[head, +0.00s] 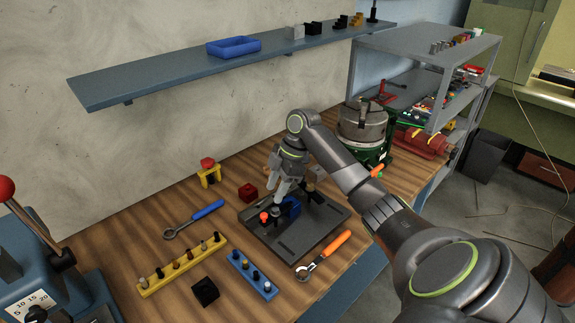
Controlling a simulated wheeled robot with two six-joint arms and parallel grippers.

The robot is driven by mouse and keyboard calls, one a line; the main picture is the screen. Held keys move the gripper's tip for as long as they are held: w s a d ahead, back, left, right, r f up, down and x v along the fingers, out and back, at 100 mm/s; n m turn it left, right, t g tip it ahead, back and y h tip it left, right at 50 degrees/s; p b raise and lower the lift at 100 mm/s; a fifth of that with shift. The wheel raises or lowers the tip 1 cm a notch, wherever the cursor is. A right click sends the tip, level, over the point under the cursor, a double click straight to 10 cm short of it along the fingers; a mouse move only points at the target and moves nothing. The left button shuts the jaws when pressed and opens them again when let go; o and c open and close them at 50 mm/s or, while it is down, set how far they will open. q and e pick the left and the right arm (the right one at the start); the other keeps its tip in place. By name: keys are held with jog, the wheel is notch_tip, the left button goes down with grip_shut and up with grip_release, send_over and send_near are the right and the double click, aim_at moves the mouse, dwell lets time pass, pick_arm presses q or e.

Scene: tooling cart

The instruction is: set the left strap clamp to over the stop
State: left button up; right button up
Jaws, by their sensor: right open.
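A dark grey fixture plate (297,236) with slots lies on the wooden bench. A blue block (291,208) stands on it near its back-left part. Left of the block are an orange-red knob (264,217) and a small dark knob (275,212). My right gripper (279,201) points down over this left group, open. Its fingers are close to the knobs and the block; whether they touch cannot be told. The gripper and wrist partly hide this area, so the left strap clamp and the stop cannot be made out clearly. My left gripper is out of view.
A blue-handled wrench (195,219), an orange-handled wrench (323,256), a yellow pin rack (182,263), a blue pin rack (252,275) and a black block (205,291) surround the plate. A dark red block (248,193) sits behind it. A green-based machine (364,132) stands back right.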

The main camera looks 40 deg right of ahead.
jog(key=b+v, duration=0.2)
jog(key=v, duration=0.7)
jog(key=shift+r, duration=0.35)
jog(key=shift+f, duration=0.1)
